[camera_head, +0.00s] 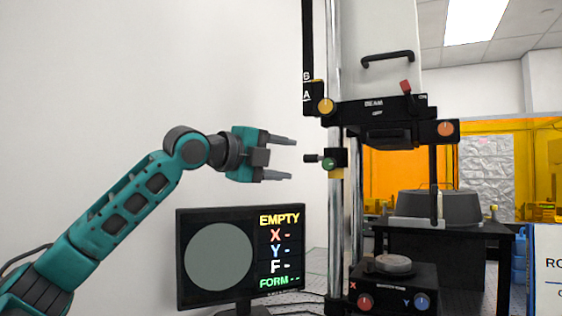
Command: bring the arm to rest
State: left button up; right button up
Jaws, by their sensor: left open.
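My left arm (130,205) is teal and grey and reaches in from the lower left. Its gripper (287,159) is open, with its two fingers apart and pointing right. Nothing is between the fingers. The gripper is in the air above the monitor and left of the interferometer's chrome column (336,60). In the picture the fingertips end close to a small black clamp with a green knob (329,164), with a gap between them. My right gripper is not in view.
The monitor (242,258) reads "EMPTY". The beam head (375,110) has an orange and a yellow knob. Below it a small round stage (393,264) sits on a black base with X and Y knobs. A grey round machine (436,207) stands behind. White wall space is free above my arm.

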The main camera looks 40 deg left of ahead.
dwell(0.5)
pick_arm(q)
jog(key=w+d+f+n+g, duration=0.1)
jog(key=d+f+g, duration=0.1)
jog(key=d+f, duration=0.6)
jog(key=w+d+f+n+g+h, duration=0.15)
jog(key=d+f, duration=0.25)
jog(key=f, duration=0.9)
jog(key=w+d+f+g, duration=0.1)
jog(key=d+f+g, duration=0.2)
jog(key=d+f, duration=0.5)
jog(key=s+d+f+n+g, duration=0.1)
jog(key=s+d+f+n, duration=0.15)
jog(key=s+f, duration=0.5)
jog(key=s+d+f+n+g, duration=0.2)
jog(key=s+f+n, duration=0.2)
jog(key=f, duration=0.7)
jog(key=s+a+f+n+g+y, duration=0.15)
jog(key=s+f+n, duration=0.35)
jog(key=s, duration=0.5)
jog(key=s+a+f+n+g+y, duration=0.1)
jog(key=s+f+n+g+y, duration=0.1)
jog(key=s+f+n, duration=0.5)
jog(key=w+d+f+m+t+h, duration=0.1)
jog(key=w+d+f+m+t, duration=0.1)
jog(key=w+f+t, duration=0.3)
notch_tip(320, 180, down, 2)
jog(key=shift+d+f+t, duration=0.15)
jog(key=shift+d+t, duration=0.05)
jog(key=shift+t, duration=0.7)
